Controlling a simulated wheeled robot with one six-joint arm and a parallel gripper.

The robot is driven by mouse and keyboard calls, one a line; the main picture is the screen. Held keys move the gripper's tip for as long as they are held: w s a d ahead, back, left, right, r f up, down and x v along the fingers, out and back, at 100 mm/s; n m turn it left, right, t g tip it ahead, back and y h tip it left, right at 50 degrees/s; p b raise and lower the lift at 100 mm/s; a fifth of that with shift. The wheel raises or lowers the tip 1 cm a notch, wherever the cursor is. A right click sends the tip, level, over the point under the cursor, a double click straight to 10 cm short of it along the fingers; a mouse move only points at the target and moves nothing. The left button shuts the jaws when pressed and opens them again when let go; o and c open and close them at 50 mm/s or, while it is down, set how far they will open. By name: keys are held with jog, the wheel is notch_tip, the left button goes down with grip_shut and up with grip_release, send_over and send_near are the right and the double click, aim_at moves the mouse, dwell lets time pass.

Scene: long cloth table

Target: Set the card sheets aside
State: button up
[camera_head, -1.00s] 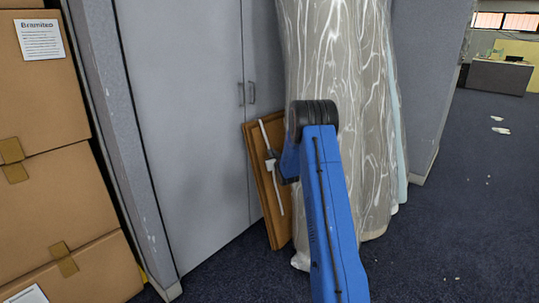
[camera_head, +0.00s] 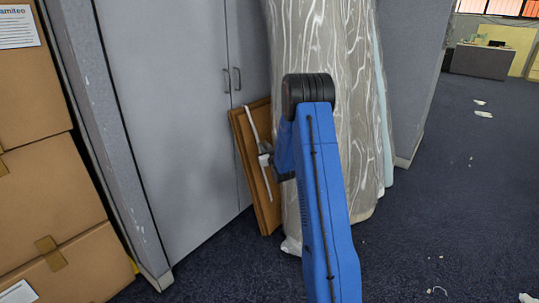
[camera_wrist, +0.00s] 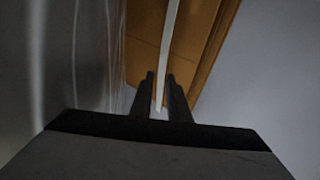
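A thin white strip (camera_head: 252,126), which looks like the card sheets seen edge-on, stands upright and slightly tilted in front of brown panels. My gripper (camera_head: 265,160) is at its middle height, at the end of my blue arm. In the wrist view the white strip (camera_wrist: 168,45) runs down between the two dark fingertips of my gripper (camera_wrist: 161,76). A small gap shows beside the strip, so the fingers look open around it and not pressed on it. The number of sheets cannot be told.
Brown panels (camera_head: 239,130) lean by the grey cabinet (camera_head: 170,110). Stacked cartons (camera_head: 40,180) are at left. Open carpet (camera_head: 450,190) lies to the right, with some white scraps (camera_head: 483,114).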

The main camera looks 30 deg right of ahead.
jog(key=v, duration=0.8)
jog(key=shift+s, duration=0.25)
